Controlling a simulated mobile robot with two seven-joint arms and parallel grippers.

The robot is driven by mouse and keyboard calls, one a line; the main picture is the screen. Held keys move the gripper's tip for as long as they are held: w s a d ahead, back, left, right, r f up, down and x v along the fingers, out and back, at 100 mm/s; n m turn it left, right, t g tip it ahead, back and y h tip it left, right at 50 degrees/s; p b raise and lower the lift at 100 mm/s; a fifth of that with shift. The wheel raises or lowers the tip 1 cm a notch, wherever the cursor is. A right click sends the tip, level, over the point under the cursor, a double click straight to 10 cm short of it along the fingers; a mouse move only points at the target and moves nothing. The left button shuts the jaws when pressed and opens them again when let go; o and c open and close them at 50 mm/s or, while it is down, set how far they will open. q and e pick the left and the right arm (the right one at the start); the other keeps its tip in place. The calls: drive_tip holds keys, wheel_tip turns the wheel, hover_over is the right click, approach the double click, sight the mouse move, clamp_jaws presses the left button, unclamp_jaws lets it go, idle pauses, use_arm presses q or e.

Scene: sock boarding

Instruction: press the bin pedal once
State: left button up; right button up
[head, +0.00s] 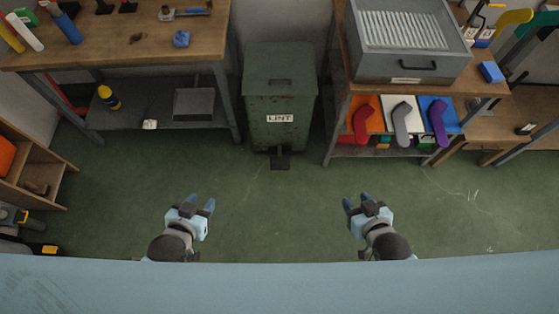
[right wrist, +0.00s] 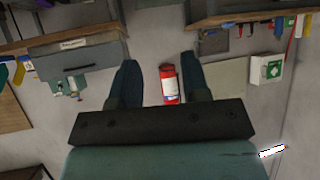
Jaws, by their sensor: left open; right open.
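A dark green bin (head: 280,85) with a white LINT label stands on the floor between two benches in the head view. Its lid is closed. Its dark pedal (head: 280,163) sticks out at the foot of the bin, just above the floor. My left gripper (head: 198,204) is open and empty, low and to the left of the pedal. My right gripper (head: 359,201) is open and empty, low and to the right of the pedal. Both are apart from the bin. In the right wrist view the open fingers (right wrist: 163,85) show with nothing held between them.
A wooden workbench (head: 120,45) with a lower shelf stands left of the bin. A bench with a grey drawer unit (head: 410,40) and coloured sock boards (head: 403,120) stands right. Green floor (head: 280,215) before the pedal is clear. A red cylinder (right wrist: 169,84) shows in the right wrist view.

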drive_tip(key=shift+w+a+r, duration=0.1)
drive_tip(key=shift+w, duration=0.15)
